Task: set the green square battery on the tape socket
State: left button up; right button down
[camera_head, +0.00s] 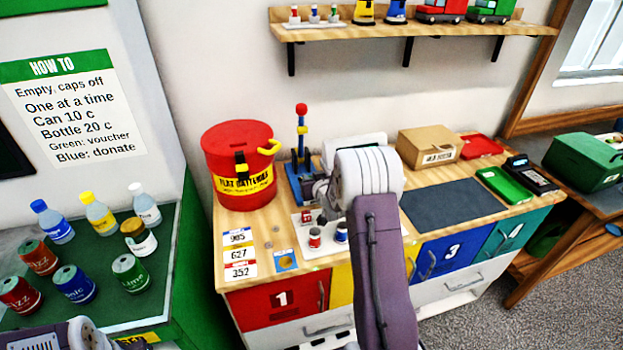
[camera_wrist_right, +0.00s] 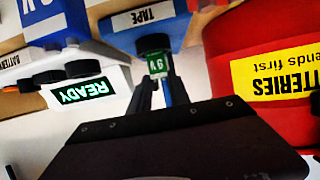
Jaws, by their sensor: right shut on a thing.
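The green square battery (camera_wrist_right: 155,68), marked 9 V, is between the fingertips of my right gripper (camera_wrist_right: 155,88) in the right wrist view. The gripper is shut on it. Just behind it in that view is a blue part with a white TAPE label (camera_wrist_right: 142,17); the battery overlaps its lower edge, and I cannot tell whether they touch. In the head view, my right arm reaches over the counter to the blue stand (camera_head: 300,168) with a red knob. The battery and fingertips are hidden there. Only a piece of my left arm shows at the lower left; its fingers are out of sight.
A red flat-batteries bin (camera_head: 226,190) stands left of the blue stand. A white device with a green READY display (camera_wrist_right: 83,92) is close by. A white tray (camera_head: 312,249) holds small cylinders in front. A dark mat (camera_head: 450,205) lies clear at the right.

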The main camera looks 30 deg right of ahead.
jog(key=shift+f, duration=0.2)
jog(key=shift+r, duration=0.2)
jog(key=shift+r+p, duration=0.45)
jog(key=shift+r, duration=0.2)
jog(key=shift+f+b, duration=0.9)
jog(key=shift+b, duration=0.05)
dwell(0.6)
jog(key=c, duration=1.5)
grip_release()
